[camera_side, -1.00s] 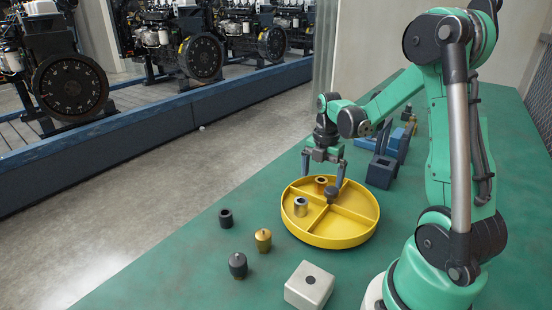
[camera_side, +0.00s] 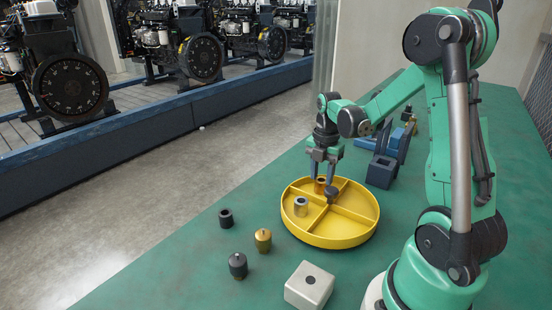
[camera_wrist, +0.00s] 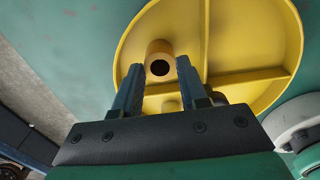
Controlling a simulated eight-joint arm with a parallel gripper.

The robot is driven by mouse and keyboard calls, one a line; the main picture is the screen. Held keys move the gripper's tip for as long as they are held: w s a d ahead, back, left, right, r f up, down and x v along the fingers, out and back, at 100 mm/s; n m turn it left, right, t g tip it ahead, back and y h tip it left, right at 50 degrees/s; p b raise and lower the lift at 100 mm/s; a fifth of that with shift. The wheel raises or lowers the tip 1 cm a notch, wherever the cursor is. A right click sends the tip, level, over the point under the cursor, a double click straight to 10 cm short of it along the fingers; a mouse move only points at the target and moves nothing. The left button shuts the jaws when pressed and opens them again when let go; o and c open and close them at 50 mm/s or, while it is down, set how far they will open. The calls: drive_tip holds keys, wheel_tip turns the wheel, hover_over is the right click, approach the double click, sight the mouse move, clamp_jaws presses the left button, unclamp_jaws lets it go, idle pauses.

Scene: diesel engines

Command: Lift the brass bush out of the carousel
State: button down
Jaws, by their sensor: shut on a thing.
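The brass bush (camera_side: 320,185) stands upright in the far left compartment of the round yellow carousel (camera_side: 345,240). My gripper (camera_side: 324,180) reaches down over that compartment and is shut on the bush, with one finger on either side. In the wrist view the bush (camera_wrist: 160,60) sits between the two fingertips (camera_wrist: 160,68), its dark bore facing the camera. The carousel (camera_wrist: 235,40) shows its divider walls there. In the side view the fingers partly cover the bush, and I see no gap between it and the carousel floor.
A dark bush (camera_side: 226,218), a brass part (camera_side: 263,240), a dark part (camera_side: 238,265) and a pale block (camera_side: 310,286) stand nearby. A blue fixture (camera_side: 381,172) is behind.

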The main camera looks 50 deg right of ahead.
sight(321, 180)
drive_tip(key=shift+r, duration=0.1)
drive_tip(key=shift+r, duration=2.95)
